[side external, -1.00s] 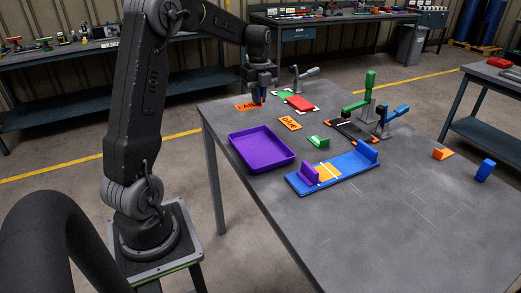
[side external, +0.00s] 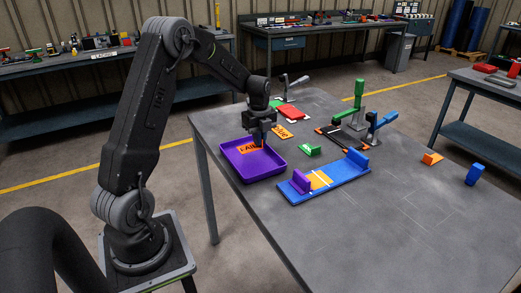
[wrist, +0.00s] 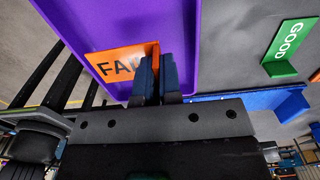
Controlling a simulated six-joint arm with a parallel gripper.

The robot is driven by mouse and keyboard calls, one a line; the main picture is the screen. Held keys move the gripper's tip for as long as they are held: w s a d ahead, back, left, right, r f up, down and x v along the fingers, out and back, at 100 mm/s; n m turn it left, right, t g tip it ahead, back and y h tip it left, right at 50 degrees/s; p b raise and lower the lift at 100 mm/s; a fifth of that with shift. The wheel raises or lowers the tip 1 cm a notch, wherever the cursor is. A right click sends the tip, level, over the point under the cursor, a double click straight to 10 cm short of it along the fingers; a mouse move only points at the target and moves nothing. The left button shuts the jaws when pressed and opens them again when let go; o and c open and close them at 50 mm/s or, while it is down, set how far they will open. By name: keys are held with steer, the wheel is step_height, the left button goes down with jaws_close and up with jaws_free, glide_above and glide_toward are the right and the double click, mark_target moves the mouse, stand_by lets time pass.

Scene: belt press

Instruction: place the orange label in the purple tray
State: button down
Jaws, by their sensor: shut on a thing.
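The orange label (wrist: 116,64) with black lettering starting "FAI" is held in my gripper (wrist: 156,64), which is shut on its upright orange tab. In the side view the label (side external: 248,150) shows over the inside of the purple tray (side external: 268,177), below my gripper (side external: 264,143). In the wrist view the purple tray (wrist: 184,18) lies behind the label. I cannot tell whether the label touches the tray floor. Part of the lettering is hidden by the fingers.
A blue board (side external: 345,177) with purple and blue end blocks lies right of the tray. A green label (side external: 308,150) reading "GOOD" in the wrist view and another orange label (side external: 281,133) lie nearby. Green and blue clamps (side external: 376,127) stand farther right.

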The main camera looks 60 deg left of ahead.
mark_target(261, 157)
steer(key=shift+w+d+f, duration=0.15)
steer(key=shift+w+f, duration=0.05)
steer(key=shift+f, duration=1.9)
steer(key=shift+f, duration=0.1)
steer(key=c, duration=1.3)
jaws_free()
